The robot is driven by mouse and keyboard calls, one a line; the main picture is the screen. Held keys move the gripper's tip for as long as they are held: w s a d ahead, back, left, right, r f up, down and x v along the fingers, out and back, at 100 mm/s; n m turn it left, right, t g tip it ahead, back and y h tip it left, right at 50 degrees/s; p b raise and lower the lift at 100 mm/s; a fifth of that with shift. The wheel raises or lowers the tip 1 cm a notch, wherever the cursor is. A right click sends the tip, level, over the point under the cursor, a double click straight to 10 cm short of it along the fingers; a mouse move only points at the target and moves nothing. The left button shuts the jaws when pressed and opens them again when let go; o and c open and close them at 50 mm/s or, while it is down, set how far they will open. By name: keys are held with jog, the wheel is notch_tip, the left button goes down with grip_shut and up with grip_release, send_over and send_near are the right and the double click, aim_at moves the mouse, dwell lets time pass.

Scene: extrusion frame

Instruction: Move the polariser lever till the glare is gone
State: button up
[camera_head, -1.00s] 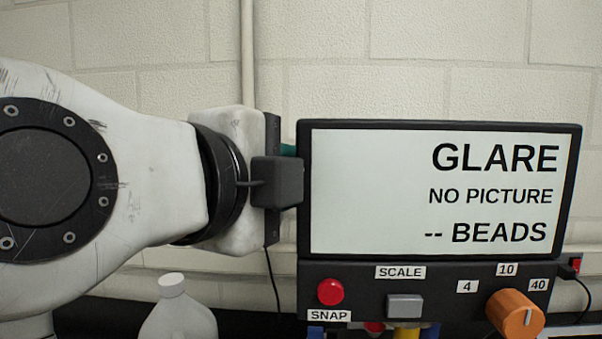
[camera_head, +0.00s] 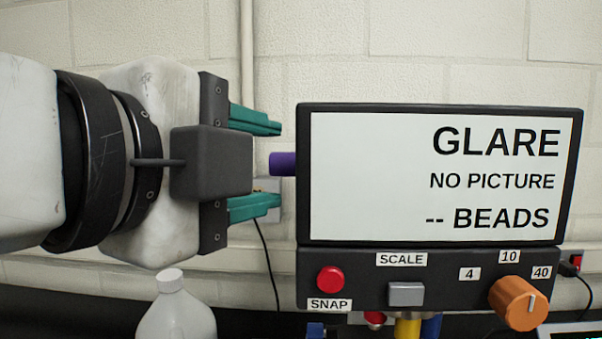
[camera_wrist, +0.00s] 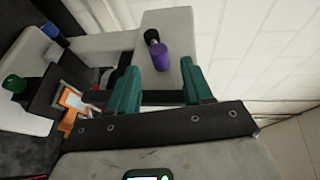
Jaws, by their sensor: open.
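A purple cylindrical grip (camera_head: 283,163), which looks like the polariser lever's handle, sticks out left of the screen. The wrist view shows the purple grip (camera_wrist: 162,56) with a black end against a pale grey block. The screen (camera_head: 380,180) reads GLARE, NO PICTURE, -- BEADS. My gripper (camera_head: 268,166) is open, its teal fingers one above the other, pointing right. The grip lies level with the gap, near the fingertips. In the wrist view my gripper (camera_wrist: 160,72) has one finger on each side of the grip, apart from it. The lever's mount is hidden.
Below the screen are a red SNAP button (camera_head: 330,279), a grey SCALE switch (camera_head: 406,294) and an orange knob (camera_head: 518,303). A white bottle (camera_head: 176,310) stands below my gripper. A pale wall (camera_head: 400,50) is behind. The wrist view shows a green cap (camera_wrist: 14,85) at left.

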jog(key=shift+b+v, duration=0.35)
jog(key=shift+v, duration=2.2)
